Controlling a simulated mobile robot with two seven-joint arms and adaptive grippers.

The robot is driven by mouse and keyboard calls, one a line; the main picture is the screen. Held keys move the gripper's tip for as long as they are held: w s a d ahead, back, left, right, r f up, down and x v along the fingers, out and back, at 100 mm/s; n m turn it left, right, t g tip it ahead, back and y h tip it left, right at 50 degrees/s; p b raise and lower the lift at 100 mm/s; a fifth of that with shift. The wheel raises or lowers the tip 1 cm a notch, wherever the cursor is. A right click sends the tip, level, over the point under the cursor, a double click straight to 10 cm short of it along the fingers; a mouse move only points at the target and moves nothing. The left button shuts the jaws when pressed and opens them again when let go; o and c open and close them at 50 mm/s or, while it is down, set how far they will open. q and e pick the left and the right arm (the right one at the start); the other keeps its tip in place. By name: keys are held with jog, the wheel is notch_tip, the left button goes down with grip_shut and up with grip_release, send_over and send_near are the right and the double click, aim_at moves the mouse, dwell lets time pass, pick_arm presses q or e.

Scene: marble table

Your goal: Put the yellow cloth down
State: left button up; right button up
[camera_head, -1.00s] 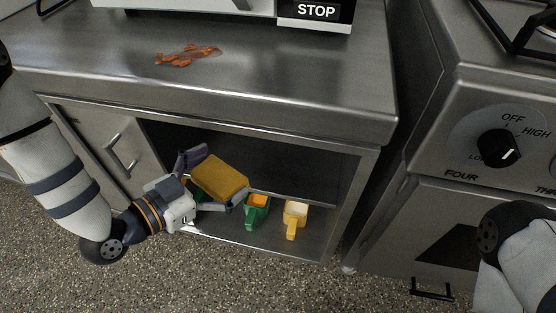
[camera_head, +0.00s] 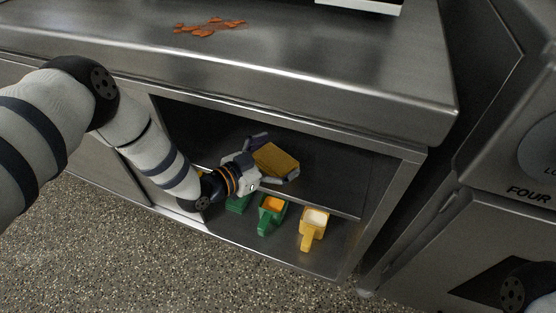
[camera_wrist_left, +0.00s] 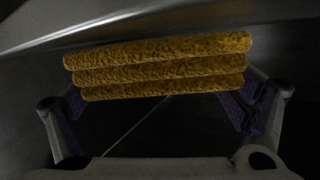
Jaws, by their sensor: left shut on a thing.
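The yellow cloth (camera_head: 274,161) is a folded, thick stack inside the open cabinet under the steel counter. In the left wrist view the cloth (camera_wrist_left: 160,65) shows several stacked layers between the two fingers. My left gripper (camera_head: 270,160) is shut on it and reaches into the cabinet, above the lower cups. Whether the cloth touches the inner shelf (camera_head: 335,208) cannot be told. My right gripper is not in view; only a part of my right arm shows at the lower right.
The counter edge (camera_head: 300,99) overhangs the opening. An orange spill (camera_head: 210,27) lies on top.

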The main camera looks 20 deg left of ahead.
pick_arm(q)
jog(key=shift+f, duration=0.2)
jog(key=shift+f, duration=0.2)
jog(key=o, duration=1.5)
jog(key=shift+r, duration=0.3)
jog(key=p+v, duration=0.3)
jog(key=v, duration=0.9)
jog(key=shift+f, duration=0.1)
